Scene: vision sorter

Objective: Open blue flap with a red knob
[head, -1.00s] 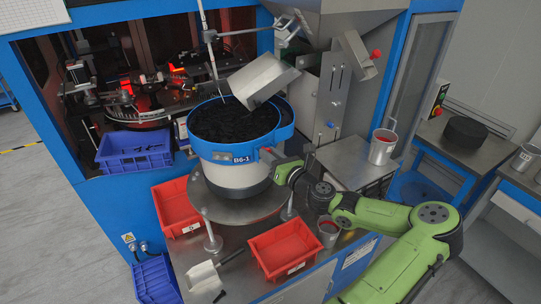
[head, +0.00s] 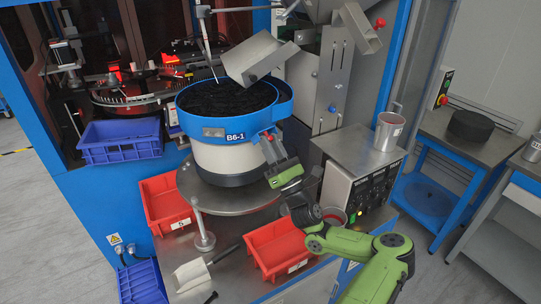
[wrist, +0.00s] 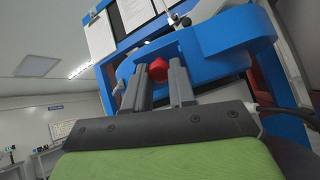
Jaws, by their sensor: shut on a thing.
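The blue flap (wrist: 215,62) fills the middle of the wrist view, behind my fingers. Its red knob (wrist: 158,68) sits between the two fingertips of my gripper (wrist: 158,75), which is shut on it. In the head view, my gripper (head: 270,138) meets the right front of the bowl's blue rim, beside the B6-1 label. The knob is small there and mostly covered by the fingers. I cannot tell how far the flap stands open.
The bowl feeder (head: 225,160) holds black parts, with a metal chute (head: 258,55) above. Red bins (head: 277,250) and a scoop (head: 192,275) lie below. A control box (head: 350,150) with a metal mug (head: 388,132) stands to the right of my arm.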

